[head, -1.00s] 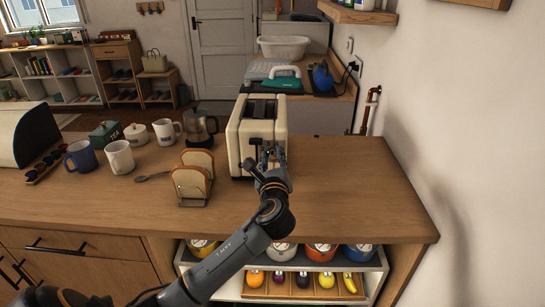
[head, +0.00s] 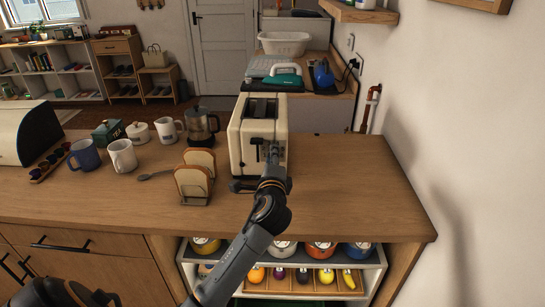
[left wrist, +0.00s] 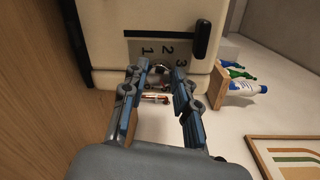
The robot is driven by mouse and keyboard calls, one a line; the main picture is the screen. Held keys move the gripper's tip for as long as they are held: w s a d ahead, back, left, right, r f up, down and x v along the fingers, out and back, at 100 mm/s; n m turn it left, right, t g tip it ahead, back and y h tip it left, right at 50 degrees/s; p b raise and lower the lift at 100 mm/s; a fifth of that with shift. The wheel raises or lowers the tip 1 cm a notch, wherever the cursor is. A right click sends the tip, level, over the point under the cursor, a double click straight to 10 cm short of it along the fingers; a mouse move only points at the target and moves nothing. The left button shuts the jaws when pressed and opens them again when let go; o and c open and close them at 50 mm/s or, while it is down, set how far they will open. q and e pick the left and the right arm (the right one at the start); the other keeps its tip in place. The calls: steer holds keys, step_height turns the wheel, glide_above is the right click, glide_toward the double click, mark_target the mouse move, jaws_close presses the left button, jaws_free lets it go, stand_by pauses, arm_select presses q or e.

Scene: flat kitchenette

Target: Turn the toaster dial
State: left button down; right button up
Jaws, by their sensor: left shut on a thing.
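The cream toaster (head: 240,130) stands on the wooden counter with its control end towards me. My left gripper (head: 273,154) is at the right part of that end. In the left wrist view my left gripper (left wrist: 158,76) has its two fingertips on either side of the small metallic dial (left wrist: 158,68), shut on it. The dial is partly hidden by the fingers; its pointer cannot be read. A grey plate with the numbers 1, 2 and 3 (left wrist: 165,49) and the black lever (left wrist: 202,38) are beside it. My right gripper is not in view.
A toast rack (head: 195,199) with bread slices stands left of the toaster. Mugs (head: 122,156), a glass pot (head: 203,125) and a spoon (head: 152,176) are farther left. The counter (head: 350,190) right of the toaster is clear up to the wall.

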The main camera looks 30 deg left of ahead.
arm_select(q)
steer(key=shift+f+n+t+h, duration=0.15)
steer(key=shift+n+t+h, duration=0.05)
steer(key=shift+n, duration=3.7)
steer(key=shift+f+n+t+h, duration=0.1)
steer(key=shift+n+t+h, duration=0.1)
steer(key=shift+n, duration=3.7)
steer(key=c, duration=1)
jaws_free()
